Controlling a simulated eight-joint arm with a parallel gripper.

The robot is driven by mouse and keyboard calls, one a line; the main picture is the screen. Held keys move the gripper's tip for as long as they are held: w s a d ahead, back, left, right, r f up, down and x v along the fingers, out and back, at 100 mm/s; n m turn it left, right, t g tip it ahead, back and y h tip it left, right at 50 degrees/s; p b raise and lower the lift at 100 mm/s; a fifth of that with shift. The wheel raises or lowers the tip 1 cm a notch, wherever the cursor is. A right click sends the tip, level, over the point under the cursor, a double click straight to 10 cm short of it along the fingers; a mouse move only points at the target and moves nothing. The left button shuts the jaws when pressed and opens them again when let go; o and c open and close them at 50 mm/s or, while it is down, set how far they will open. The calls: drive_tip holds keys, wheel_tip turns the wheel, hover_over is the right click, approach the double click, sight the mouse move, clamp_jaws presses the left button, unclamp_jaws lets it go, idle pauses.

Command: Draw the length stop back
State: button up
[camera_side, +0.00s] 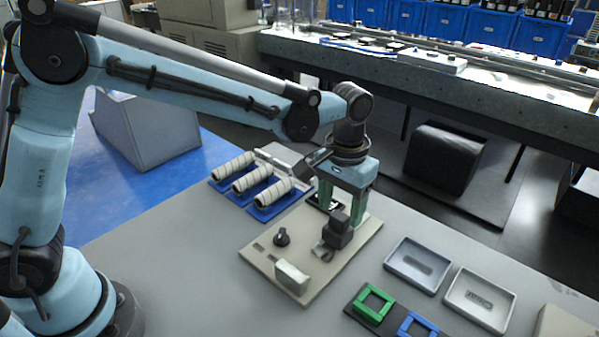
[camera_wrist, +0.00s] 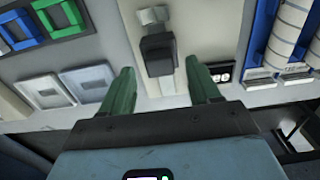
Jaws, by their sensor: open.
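A beige panel (camera_side: 262,262) lies on the table. A dark block (camera_side: 338,233) stands on it, perhaps the length stop; no label shows. A black knob (camera_side: 282,237) and a pale block (camera_side: 292,277) are also on the panel. My gripper (camera_side: 341,212) points down over the panel's far end, at the dark block. In the wrist view my gripper (camera_wrist: 158,66) is open, with one green finger at each side of the dark block (camera_wrist: 158,56). Gaps show between block and fingers; I cannot tell their depth relation exactly.
Several white rolls (camera_side: 243,178) lie on blue holders left of the panel. Two grey trays (camera_side: 392,265) (camera_side: 505,318) are at the right. Green (camera_side: 362,307) and blue (camera_side: 403,330) square frames lie near the front. A small display (camera_wrist: 222,73) sits beside one finger.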

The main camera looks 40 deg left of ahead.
drive_tip(key=shift+f, duration=0.8)
drive_tip(key=shift+c, duration=0.2)
clamp_jaws()
